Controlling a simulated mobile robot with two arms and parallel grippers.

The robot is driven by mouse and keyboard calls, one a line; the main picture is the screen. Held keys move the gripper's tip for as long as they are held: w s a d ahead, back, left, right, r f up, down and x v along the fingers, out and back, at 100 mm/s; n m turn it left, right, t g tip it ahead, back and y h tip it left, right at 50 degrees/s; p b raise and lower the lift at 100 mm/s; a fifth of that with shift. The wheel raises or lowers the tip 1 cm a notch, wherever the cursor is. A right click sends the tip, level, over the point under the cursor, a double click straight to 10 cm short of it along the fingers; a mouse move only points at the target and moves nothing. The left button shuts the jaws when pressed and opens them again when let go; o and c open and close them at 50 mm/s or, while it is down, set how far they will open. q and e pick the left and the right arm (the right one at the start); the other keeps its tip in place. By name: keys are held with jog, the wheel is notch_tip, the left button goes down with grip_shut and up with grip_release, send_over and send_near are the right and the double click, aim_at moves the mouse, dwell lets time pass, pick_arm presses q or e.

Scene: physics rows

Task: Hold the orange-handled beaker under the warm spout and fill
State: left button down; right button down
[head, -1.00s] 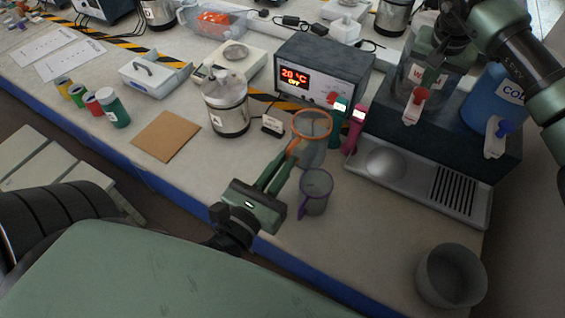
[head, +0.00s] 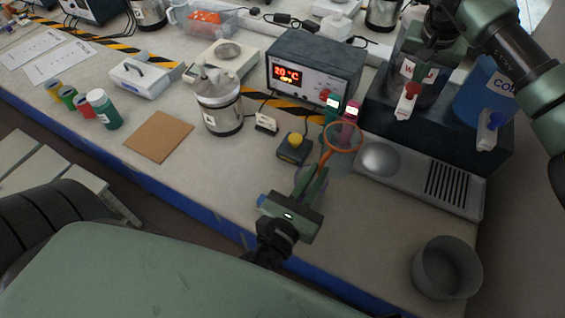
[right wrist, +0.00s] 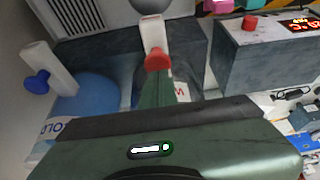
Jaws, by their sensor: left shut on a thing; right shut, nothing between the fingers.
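The orange-handled beaker (head: 343,136) is clear with an orange rim. My left gripper (head: 320,172) is shut on its orange handle and holds it left of the dispenser's drip tray (head: 410,175). The beaker is in front of the pink and green things by the heater box, not under the spout. The warm tank (head: 420,72) has a white spout with a red lever (head: 411,90); the lever also shows in the right wrist view (right wrist: 157,59). My right gripper (head: 424,76) is shut and empty, its fingertips close to the red lever; contact is unclear.
The cold tank (head: 485,92) with a blue lever stands right of the warm one. A purple-handled beaker (head: 308,174) is mostly hidden behind my left gripper. A small yellow-topped device (head: 295,146) stands left of it. A grey pot (head: 446,268) stands at front right.

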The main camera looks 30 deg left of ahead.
pick_arm(q)
jog(key=w+d+f, duration=0.4)
jog(key=d+f, duration=0.3)
jog(key=d, duration=0.3)
jog(key=w, duration=1.2)
jog(key=shift+w+y, duration=0.3)
jog(key=shift+w, duration=0.1)
jog(key=shift+d, duration=0.1)
pick_arm(e)
jog(key=shift+f, duration=0.4)
jog(key=shift+f, duration=0.75)
dwell(4.2)
